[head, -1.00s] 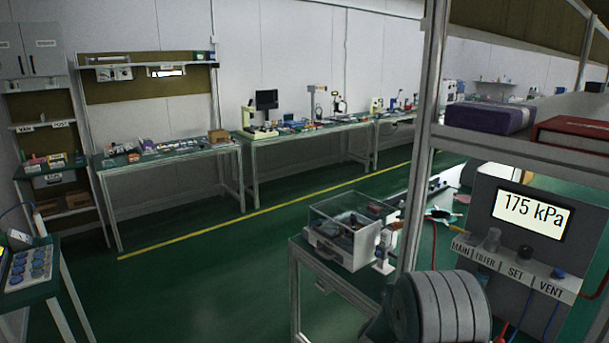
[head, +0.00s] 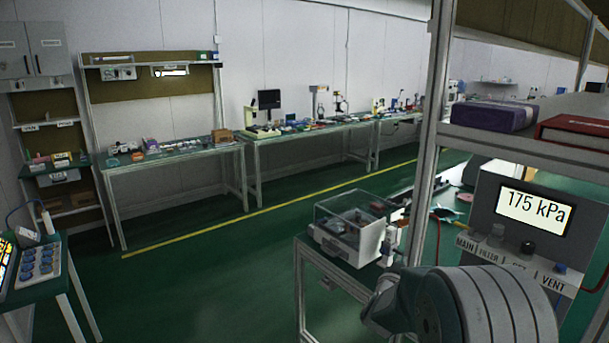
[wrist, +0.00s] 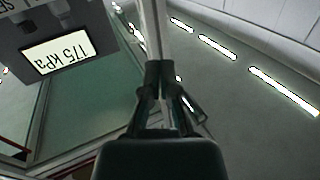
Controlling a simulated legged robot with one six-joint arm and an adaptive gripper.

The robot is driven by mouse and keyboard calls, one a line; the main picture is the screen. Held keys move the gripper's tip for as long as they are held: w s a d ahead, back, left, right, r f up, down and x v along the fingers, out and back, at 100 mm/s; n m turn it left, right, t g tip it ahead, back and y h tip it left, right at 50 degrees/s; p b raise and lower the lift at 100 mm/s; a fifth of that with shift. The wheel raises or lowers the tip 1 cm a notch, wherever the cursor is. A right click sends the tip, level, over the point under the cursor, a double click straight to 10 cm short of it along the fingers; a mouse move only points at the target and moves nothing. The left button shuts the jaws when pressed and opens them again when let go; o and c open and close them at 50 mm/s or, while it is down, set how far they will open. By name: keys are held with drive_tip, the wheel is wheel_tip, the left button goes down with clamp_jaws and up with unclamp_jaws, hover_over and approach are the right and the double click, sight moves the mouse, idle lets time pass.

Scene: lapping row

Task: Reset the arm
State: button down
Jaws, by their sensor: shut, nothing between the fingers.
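My gripper (wrist: 160,75) shows in the wrist view with its two dark fingers together and nothing between them. It is in the air, and I see no contact with anything. The wrist picture looks upside down: the pressure panel reading 175 kPa (wrist: 55,48) is inverted at upper left. In the head view my grey arm fills the bottom right, in front of the pressure panel (head: 535,212), and covers part of its labels. The fingers do not show in the head view.
A metal post (head: 432,130) and a shelf with a purple box (head: 494,116) and red box (head: 575,130) stand close to my arm. A bench with a clear-lidded box (head: 350,225) is just beyond it. The green floor (head: 200,290) at centre left is free.

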drive_tip(key=s+a+r+n+g+y, duration=0.2)
drive_tip(key=s+a+r+y, duration=0.2)
drive_tip(key=s, duration=0.3)
drive_tip(key=s+a+r+n+g+y, duration=0.1)
drive_tip(key=s+a+r+n+y, duration=0.1)
drive_tip(key=s+a+r+y, duration=0.35)
drive_tip(key=s+f+n+g, duration=0.1)
drive_tip(key=s+f+g, duration=0.1)
drive_tip(key=s, duration=1.1)
drive_tip(key=s+f+n+g+h, duration=0.1)
drive_tip(key=s+g, duration=0.4)
drive_tip(key=s, duration=0.9)
drive_tip(key=shift+d+f, duration=0.3)
drive_tip(key=shift+f, duration=0.55)
drive_tip(key=shift+a+h, duration=0.1)
drive_tip(key=shift+h, duration=0.15)
